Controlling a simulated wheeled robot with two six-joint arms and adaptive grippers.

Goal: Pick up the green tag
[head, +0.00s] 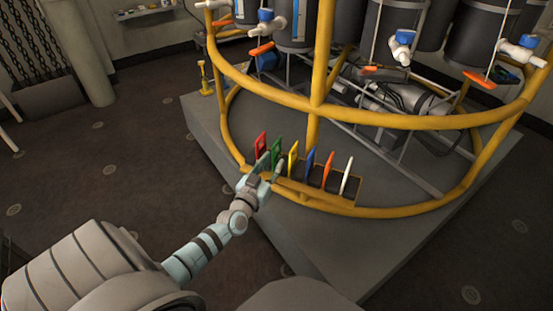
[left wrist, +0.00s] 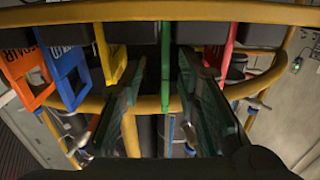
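The green tag (head: 277,149) stands upright in a row of coloured tags on a rack on the yellow ring, between the red tag (head: 261,143) and the yellow tag (head: 293,157). My left gripper (head: 269,168) is at the rack, right by the green tag. In the left wrist view the green tag (left wrist: 166,70) shows edge-on between the two parted fingers of the left gripper (left wrist: 160,68), with space on both sides. I see no contact. My right gripper is in neither view.
The blue tag (head: 309,163), orange tag (head: 328,169) and white tag (head: 346,175) stand further right in the rack. The yellow ring rail (head: 400,122) passes above the rack. Dark cylinders (head: 400,25) hang behind it. Open floor (head: 100,170) lies to the left.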

